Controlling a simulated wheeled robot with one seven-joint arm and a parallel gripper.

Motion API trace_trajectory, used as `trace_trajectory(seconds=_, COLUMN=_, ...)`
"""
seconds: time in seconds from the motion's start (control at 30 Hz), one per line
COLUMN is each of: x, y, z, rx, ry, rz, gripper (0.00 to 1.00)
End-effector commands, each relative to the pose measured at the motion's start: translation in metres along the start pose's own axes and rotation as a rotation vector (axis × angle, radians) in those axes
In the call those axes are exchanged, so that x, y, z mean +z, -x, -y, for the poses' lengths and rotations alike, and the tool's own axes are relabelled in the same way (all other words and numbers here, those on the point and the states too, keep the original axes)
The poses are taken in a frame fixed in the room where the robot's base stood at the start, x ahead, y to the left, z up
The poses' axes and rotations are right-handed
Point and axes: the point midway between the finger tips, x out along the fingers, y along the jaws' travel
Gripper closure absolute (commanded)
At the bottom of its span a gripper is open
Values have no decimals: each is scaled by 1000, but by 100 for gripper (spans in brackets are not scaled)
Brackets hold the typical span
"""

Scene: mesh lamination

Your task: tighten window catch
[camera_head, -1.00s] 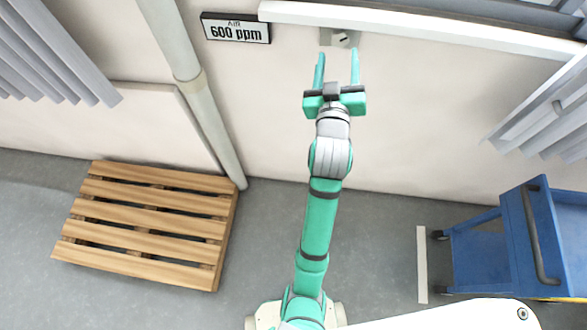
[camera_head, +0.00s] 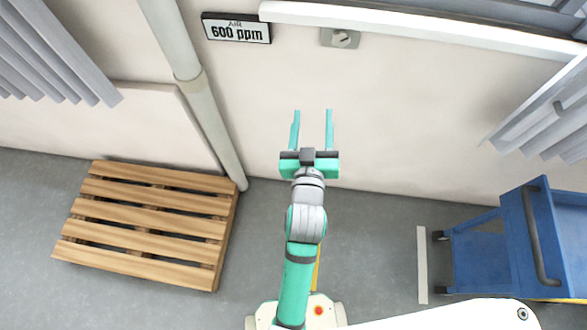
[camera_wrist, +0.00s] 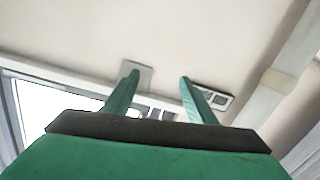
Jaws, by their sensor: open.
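In the wrist view the catch plate (camera_wrist: 137,76) shows beyond the fingers, partly hidden behind the left one. My gripper (camera_head: 312,114) is open and empty, with its two green fingers pointing toward the wall. In the head view it is below and a little left of the catch, clearly apart from it.
An air display reading 600 ppm (camera_head: 237,28) is on the wall left of the catch. A pipe (camera_head: 195,90) runs down the wall. A wooden pallet (camera_head: 150,222) lies on the floor at left, and a blue cart (camera_head: 515,240) stands at right.

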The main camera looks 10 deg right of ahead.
Motion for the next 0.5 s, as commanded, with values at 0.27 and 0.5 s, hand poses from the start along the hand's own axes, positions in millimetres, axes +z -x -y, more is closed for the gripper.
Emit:
trace_trajectory(seconds=0.27, x=31, y=30, z=21, rx=-24, ry=-40, rz=23, gripper=48)
trace_trajectory(seconds=0.5, x=53, y=58, z=36, rx=-44, ry=-68, rz=39, gripper=48)
